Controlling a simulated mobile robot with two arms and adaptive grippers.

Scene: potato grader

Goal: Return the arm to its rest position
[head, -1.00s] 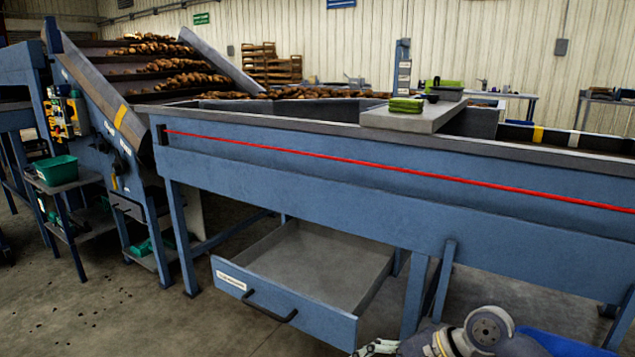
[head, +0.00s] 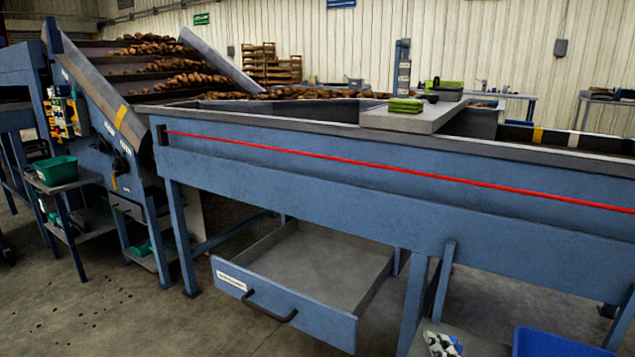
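Neither of my arms shows in the head view, and neither gripper is in view. The grader's long blue side frame (head: 400,205) crosses the picture. Under it, a drawer (head: 285,300) with a dark handle and a white label stands pulled open. Its visible inside looks empty.
A blue bin (head: 555,343) stands at the bottom right, beside a small black-and-white item (head: 441,344) I cannot identify. Green folded cloths (head: 405,105) lie on the grey ledge (head: 428,120). A green tray (head: 57,170) sits at the left. Floor in front of the drawer is clear.

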